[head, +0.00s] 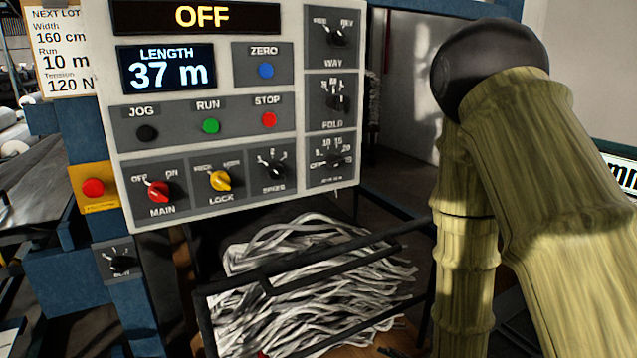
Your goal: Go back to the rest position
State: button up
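My arm, with a wood-grain look and a dark round joint, fills the right side of the head view, bent upward. My gripper is not in the frame, so whether it holds anything is hidden. The control panel (207,92) stands ahead, left of my arm. Its top display (202,17) reads OFF and its length display (167,67) reads 37 m. The red MAIN knob (159,191) and yellow LOCK knob (220,181) sit low on the panel, with JOG, RUN and STOP buttons above them.
A dark-framed bin (205,317) full of grey-white strips stands below the panel. A red button on a yellow box (95,188) and a small knob plate (118,261) are on the blue frame at left. A lot card (62,50) hangs top left. A pale wall is behind my arm.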

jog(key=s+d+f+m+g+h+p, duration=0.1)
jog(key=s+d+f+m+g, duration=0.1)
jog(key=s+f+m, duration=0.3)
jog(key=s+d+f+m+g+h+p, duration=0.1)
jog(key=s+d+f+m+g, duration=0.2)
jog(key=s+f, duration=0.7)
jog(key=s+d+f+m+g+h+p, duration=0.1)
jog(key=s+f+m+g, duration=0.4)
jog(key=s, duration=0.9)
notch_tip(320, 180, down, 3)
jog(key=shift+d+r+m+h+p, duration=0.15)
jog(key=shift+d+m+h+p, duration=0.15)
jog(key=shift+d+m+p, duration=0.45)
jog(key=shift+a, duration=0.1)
